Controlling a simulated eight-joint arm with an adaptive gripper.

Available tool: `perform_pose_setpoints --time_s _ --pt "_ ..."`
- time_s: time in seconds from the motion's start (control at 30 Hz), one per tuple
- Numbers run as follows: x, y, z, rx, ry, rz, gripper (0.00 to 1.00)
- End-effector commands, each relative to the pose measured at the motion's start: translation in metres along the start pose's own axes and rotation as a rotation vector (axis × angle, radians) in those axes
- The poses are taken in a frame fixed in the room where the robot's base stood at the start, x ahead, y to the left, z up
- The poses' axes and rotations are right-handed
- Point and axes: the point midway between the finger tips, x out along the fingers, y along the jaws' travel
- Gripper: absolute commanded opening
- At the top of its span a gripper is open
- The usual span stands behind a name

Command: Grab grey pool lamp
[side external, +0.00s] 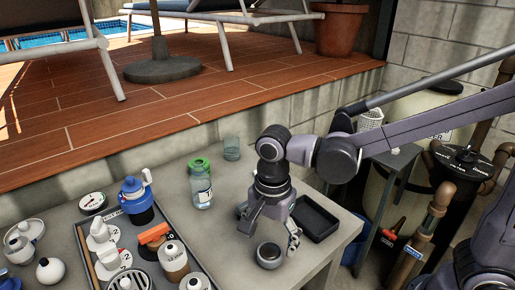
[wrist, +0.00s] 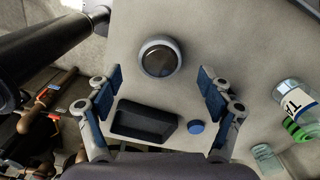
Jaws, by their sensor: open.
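The grey pool lamp (side external: 268,255) is a small round grey ring with a dark domed lens. It lies lens up on the bench near its front edge. It also shows in the wrist view (wrist: 160,57), top centre. My gripper (side external: 268,231) is open and empty above the bench, just behind the lamp in the side view. In the wrist view my gripper's two blue-padded fingers (wrist: 160,78) are spread wide, with the lamp beyond the tips and roughly centred between them. The fingers look apart from the lamp.
A black tray (side external: 318,220) lies right of my gripper. A labelled clear bottle (side external: 201,190), a green ring (side external: 199,164) and a glass (side external: 231,148) stand behind. A blue disc (wrist: 196,127) lies near the tray. A crowded board (side external: 195,225) fills the left. Bare bench surrounds the lamp.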

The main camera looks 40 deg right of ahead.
Motion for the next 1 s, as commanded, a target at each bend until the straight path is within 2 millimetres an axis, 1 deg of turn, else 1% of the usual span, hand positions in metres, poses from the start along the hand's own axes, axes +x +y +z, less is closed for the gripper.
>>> perform_pose_setpoints --time_s 0.13,0.4,0.5,0.6,0.83,0.87,0.9,0.97,1.0 --pt "0.008 0.000 -0.001 0.000 0.000 0.000 0.80" --pt "0.040 -0.001 -0.002 0.000 0.000 -0.001 0.80" --pt "0.048 0.000 -0.002 0.000 0.001 -0.002 0.80" --pt "0.052 0.000 -0.002 0.000 0.001 -0.002 0.80" --pt "0.052 0.000 -0.002 0.000 0.001 -0.002 0.80" --pt "0.052 0.000 -0.002 0.000 0.001 -0.002 0.77" --pt "0.052 0.000 -0.002 0.000 0.001 -0.002 0.66" --pt "0.052 0.000 -0.002 0.000 0.001 -0.002 0.48" --pt "0.052 0.000 -0.002 0.000 0.001 -0.002 0.37"
